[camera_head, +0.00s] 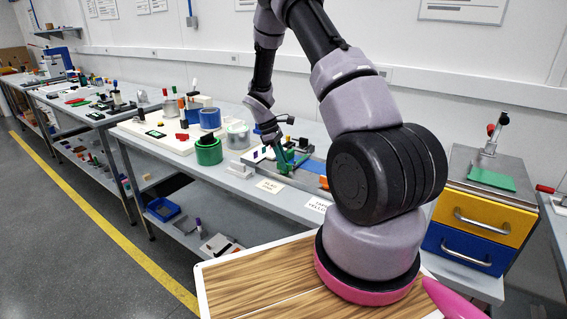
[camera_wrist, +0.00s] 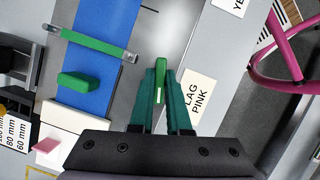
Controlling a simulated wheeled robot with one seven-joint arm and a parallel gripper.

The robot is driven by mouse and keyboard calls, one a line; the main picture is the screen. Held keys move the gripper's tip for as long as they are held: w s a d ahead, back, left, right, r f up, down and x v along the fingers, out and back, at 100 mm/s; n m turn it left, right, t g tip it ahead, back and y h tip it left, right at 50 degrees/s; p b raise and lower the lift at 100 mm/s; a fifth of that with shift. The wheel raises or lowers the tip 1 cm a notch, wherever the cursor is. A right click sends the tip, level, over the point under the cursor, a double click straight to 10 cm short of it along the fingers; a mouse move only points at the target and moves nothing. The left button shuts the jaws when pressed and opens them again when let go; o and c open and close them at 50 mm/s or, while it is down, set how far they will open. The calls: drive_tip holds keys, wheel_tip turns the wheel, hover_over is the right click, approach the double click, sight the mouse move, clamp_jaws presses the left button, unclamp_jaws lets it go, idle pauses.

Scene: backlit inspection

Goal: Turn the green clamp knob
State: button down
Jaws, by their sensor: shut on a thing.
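The green clamp knob (camera_wrist: 160,70) shows in the wrist view as a narrow upright green piece between my fingertips. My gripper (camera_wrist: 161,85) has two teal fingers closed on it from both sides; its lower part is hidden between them. In the head view my gripper (camera_head: 284,165) is at the front of the bench, low over the work area, and the knob cannot be told apart from the fingers there.
A blue strip (camera_wrist: 98,58) lies left in the wrist view, with a green bar (camera_wrist: 97,44) across it and a green block (camera_wrist: 78,82) on it. A green tape roll (camera_head: 208,152) stands left on the bench.

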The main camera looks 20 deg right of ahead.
drive_tip(key=shift+w+m+g+y, duration=0.1)
drive_tip(key=shift+m+g+y, duration=0.3)
drive_tip(key=shift+m, duration=1.1)
drive_tip(key=c, duration=0.9)
unclamp_jaws()
drive_tip(key=shift+r, duration=0.1)
drive_tip(key=v, duration=1)
drive_tip(key=shift+w+r, duration=0.1)
drive_tip(key=shift+r, duration=0.2)
